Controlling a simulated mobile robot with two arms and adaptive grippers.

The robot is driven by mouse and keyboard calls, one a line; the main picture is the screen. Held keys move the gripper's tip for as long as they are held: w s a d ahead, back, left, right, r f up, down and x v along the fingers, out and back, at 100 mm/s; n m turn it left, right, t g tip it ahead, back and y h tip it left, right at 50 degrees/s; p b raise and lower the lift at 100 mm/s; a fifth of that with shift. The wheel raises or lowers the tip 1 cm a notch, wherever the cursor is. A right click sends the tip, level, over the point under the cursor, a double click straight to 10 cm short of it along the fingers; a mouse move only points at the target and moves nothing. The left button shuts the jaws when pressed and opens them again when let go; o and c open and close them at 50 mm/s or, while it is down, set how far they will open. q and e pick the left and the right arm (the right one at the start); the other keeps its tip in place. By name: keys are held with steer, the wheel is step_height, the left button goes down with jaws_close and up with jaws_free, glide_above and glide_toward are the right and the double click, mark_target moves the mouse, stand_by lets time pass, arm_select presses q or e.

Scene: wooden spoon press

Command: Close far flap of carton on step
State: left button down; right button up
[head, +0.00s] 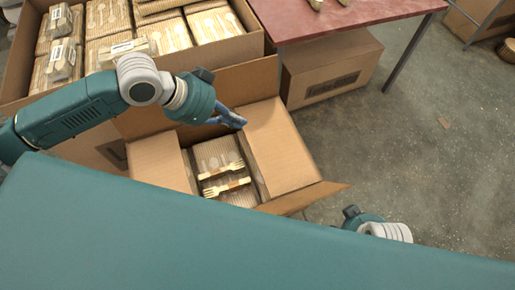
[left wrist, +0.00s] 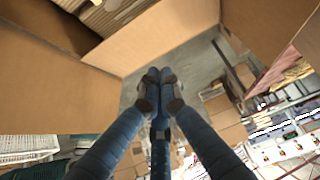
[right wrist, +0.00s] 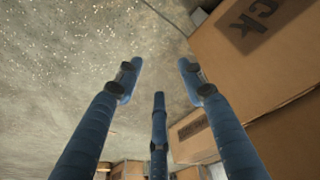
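The open carton (head: 168,160) stands in the middle of the head view, with packs and wooden forks (head: 224,177) inside. Its far flap (head: 250,82) stands raised behind my left gripper. A left flap (head: 160,158) and a right flap (head: 280,148) are folded out flat-looking, and a near flap (head: 305,198) sticks out. My left gripper (head: 236,122) is over the far part of the opening, in front of the far flap; its fingertips are together, with nothing seen between them (left wrist: 159,80). My right gripper (right wrist: 158,75) is open and empty beside a printed carton.
A large box of packs (head: 130,45) stands behind at the left. A red-topped table (head: 350,18) is at the back, with a closed carton (head: 330,75) beneath it. Bare concrete floor (head: 440,160) is free at the right. My teal body covers the foreground.

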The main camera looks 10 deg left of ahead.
arm_select(q)
steer(key=f, duration=0.1)
arm_select(e)
steer(key=b+v, duration=0.2)
steer(key=v, duration=0.4)
arm_select(q)
steer(key=b, duration=0.1)
glide_above(257, 146)
step_height(257, 146, down, 8)
steer(key=shift+r, duration=0.2)
step_height(257, 146, down, 3)
steer(key=shift+w+d+f+b, duration=0.1)
steer(key=shift+b, duration=0.55)
steer(key=shift+f, duration=0.6)
arm_select(e)
steer(key=w+a+t, duration=0.1)
steer(key=w+t, duration=0.2)
steer(key=w, duration=0.3)
steer(key=shift+w+a+y, duration=0.3)
